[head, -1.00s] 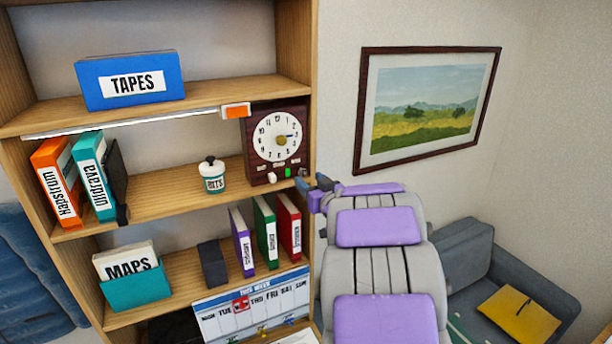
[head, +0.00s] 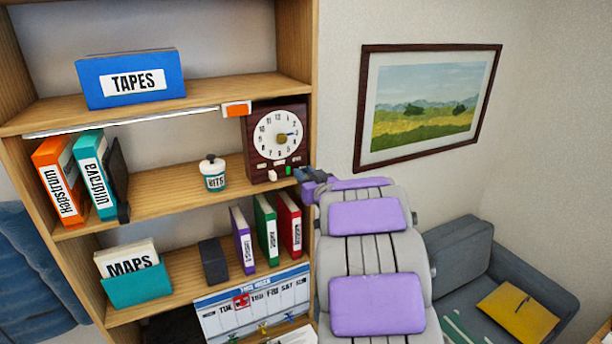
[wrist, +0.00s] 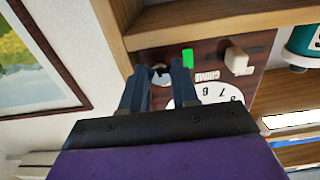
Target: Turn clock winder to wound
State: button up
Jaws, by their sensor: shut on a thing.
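The clock (head: 257,137) is a dark wood box with a white dial, at the right end of the upper middle shelf. In the wrist view its dial (wrist: 205,95) shows upside down and partly hidden. A small round metallic knob, the clock winder (wrist: 160,73), sits on the clock's lower front corner, between my fingertips. My gripper (wrist: 160,68) is shut on this winder, with a finger on each side. In the head view my gripper (head: 303,176) is at the clock's lower right corner. The winder's marks cannot be read.
A green button (wrist: 188,57) and a white switch (wrist: 236,60) sit beside the winder on the clock front. The shelf's side post (head: 297,45) stands close by. A framed picture (head: 425,105) hangs at right.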

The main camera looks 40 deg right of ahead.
grip_shut()
jog(key=shift+r+m+p, duration=0.1)
jog(key=shift+m+p, duration=0.2)
jog(key=shift+p, duration=0.2)
jog(key=shift+m+p, duration=0.6)
jog(key=o, duration=0.7)
grip_release()
jog(key=shift+d, duration=0.1)
jog(key=shift+c, duration=0.2)
jog(key=shift+s, duration=0.1)
